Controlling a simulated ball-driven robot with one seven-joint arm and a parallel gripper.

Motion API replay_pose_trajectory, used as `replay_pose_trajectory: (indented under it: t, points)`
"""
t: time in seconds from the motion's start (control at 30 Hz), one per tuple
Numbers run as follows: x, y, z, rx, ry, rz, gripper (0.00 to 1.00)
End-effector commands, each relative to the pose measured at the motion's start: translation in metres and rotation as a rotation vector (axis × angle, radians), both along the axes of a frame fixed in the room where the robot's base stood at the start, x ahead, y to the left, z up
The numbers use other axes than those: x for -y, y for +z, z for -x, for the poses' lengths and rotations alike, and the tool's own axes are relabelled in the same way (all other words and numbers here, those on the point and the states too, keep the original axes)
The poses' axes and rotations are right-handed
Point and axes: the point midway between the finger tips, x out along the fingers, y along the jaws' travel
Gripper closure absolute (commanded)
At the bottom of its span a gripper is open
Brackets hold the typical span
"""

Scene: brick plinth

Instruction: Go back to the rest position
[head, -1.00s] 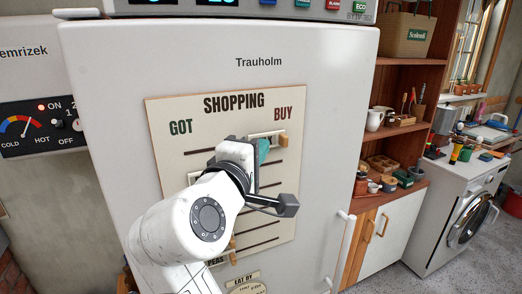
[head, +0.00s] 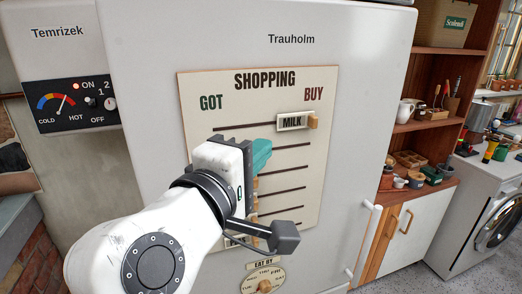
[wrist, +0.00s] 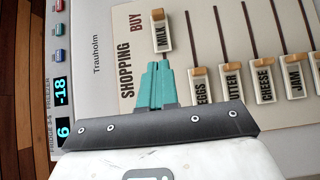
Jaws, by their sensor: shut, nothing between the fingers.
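My gripper (head: 262,156) is in front of the shopping board (head: 204,88) on the white fridge door. Its teal fingers are shut with nothing between them, and they also show in the wrist view (wrist: 154,84). The MILK slider (head: 293,122) sits at the BUY end of the top slot, up and right of my fingers in the head view. In the wrist view the EGGS (wrist: 200,84), BUTTER (wrist: 231,85), CHEESE (wrist: 264,84) and JAM (wrist: 292,75) sliders stand in a row at the other slots. My arm hides the lower left of the board in the head view.
The fridge door handle (head: 362,240) stands out at the right of the board. An EAT BY dial (head: 264,284) is below. A heater panel (head: 72,103) is at the left. Wooden shelves (head: 440,50) and a washing machine (head: 485,200) stand at the right.

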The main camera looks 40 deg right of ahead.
Motion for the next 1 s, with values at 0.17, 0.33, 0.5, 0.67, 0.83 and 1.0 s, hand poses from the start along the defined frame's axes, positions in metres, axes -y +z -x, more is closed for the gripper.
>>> replay_pose_trajectory:
  t: [0.17, 0.33, 0.5, 0.67, 0.83, 1.0]
  points:
    - [0.0, 0.0, 0.0, 0.0, 0.0, 0.0, 1.0]
    - [0.0, 0.0, 0.0, 0.0, 0.0, 0.0, 1.0]
    - [0.003, -0.006, -0.001, -0.005, 0.005, -0.009, 1.0]
    - [0.025, -0.066, -0.012, -0.038, 0.063, -0.128, 1.0]
    - [0.058, -0.177, -0.009, -0.096, 0.119, -0.391, 1.0]
    - [0.079, -0.287, 0.027, -0.153, 0.097, -0.701, 1.0]
